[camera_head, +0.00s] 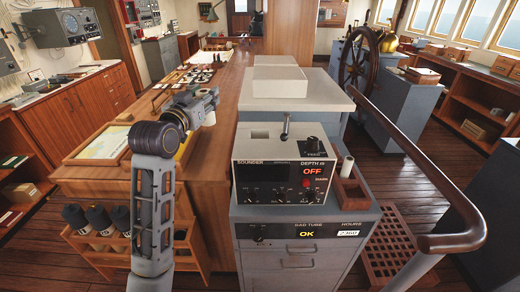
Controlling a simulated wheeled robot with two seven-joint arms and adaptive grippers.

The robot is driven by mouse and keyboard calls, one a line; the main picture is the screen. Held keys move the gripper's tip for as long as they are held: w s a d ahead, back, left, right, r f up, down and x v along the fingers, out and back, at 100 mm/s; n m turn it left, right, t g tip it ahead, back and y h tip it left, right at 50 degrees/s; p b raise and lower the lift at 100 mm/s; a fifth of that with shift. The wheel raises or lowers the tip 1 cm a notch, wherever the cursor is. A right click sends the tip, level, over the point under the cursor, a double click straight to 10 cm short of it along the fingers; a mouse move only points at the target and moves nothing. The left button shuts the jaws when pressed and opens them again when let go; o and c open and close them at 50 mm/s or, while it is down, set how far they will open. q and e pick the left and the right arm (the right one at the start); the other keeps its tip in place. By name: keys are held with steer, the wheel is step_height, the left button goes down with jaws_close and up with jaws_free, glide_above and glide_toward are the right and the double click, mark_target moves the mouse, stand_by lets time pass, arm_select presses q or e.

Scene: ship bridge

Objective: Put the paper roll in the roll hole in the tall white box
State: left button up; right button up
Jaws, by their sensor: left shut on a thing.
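My left gripper (208,103) is at the end of my left arm, over the right part of the wooden chart table. A small white paper roll (347,166) stands upright in a small wooden holder (352,190), right of the sounder. My left gripper is well to the left of this roll and apart from it. A white box (285,88) with a raised top stands behind the sounder; no roll hole can be made out on it. My right gripper is not in view.
The sounder (280,170), with a lever and knob on top, sits on a grey cabinet (300,262) in front. Several dark bottles (97,217) stand in a wooden rack at lower left. A wooden handrail (430,195) runs along the right. A ship's wheel (358,60) stands behind.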

arm_select(q)
steer(key=s+d+r+m+g+h+b, duration=0.1)
steer(key=d+r+m+h, duration=0.2)
steer(key=r, duration=0.5)
steer(key=s+d+r+m+g+h+b, duration=0.1)
steer(key=s+d+r+h, duration=0.15)
steer(key=d+r, duration=0.45)
steer(key=w+d+f+m+g+h, duration=0.1)
steer(key=d+f+m+g+h, duration=0.1)
steer(key=f, duration=0.8)
steer(key=w+d+f+m+g+h, duration=0.2)
steer(key=d+f+g+h, duration=0.1)
steer(key=f, duration=0.7)
steer(key=shift+d, duration=0.4)
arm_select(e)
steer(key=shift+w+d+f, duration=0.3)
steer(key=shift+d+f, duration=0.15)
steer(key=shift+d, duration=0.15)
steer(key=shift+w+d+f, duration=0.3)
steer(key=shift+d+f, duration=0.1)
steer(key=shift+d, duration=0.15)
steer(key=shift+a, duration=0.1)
